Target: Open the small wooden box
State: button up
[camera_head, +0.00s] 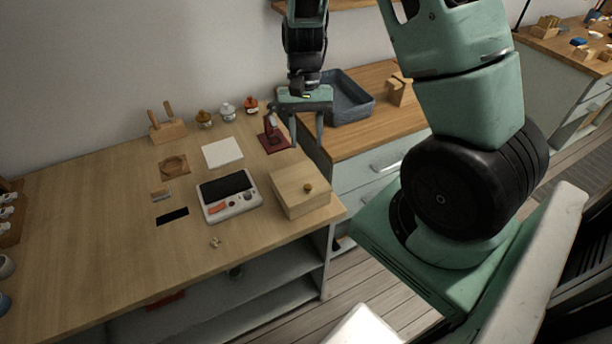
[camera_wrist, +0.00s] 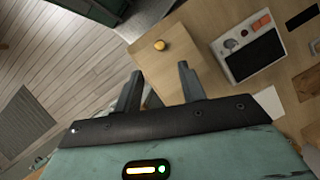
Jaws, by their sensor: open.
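The small wooden box (camera_head: 299,192) stands near the right front corner of the pale wooden table, its lid closed. A round brass knob (camera_head: 308,187) sits on it. In the wrist view the box (camera_wrist: 150,62) shows beyond my fingers, with its knob (camera_wrist: 160,45) facing me. My gripper (camera_head: 307,144) points down, open and empty, above and behind the box near the table's right edge. In the wrist view my gripper (camera_wrist: 157,82) has its two fingers apart, with nothing between them. The near part of the box is partly hidden by a finger there.
A white device with a dark panel (camera_head: 228,194) lies left of the box. A dark red stand (camera_head: 272,137) is behind it, and a white square (camera_head: 222,153) farther left. A grey bin (camera_head: 348,101) sits on the counter at right. Table space in front of the device is mostly clear.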

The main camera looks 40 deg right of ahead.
aim_at(308, 186)
jog(key=x, duration=1)
jog(key=shift+f+p, duration=0.25)
jog(key=shift+p, duration=0.1)
grip_shut()
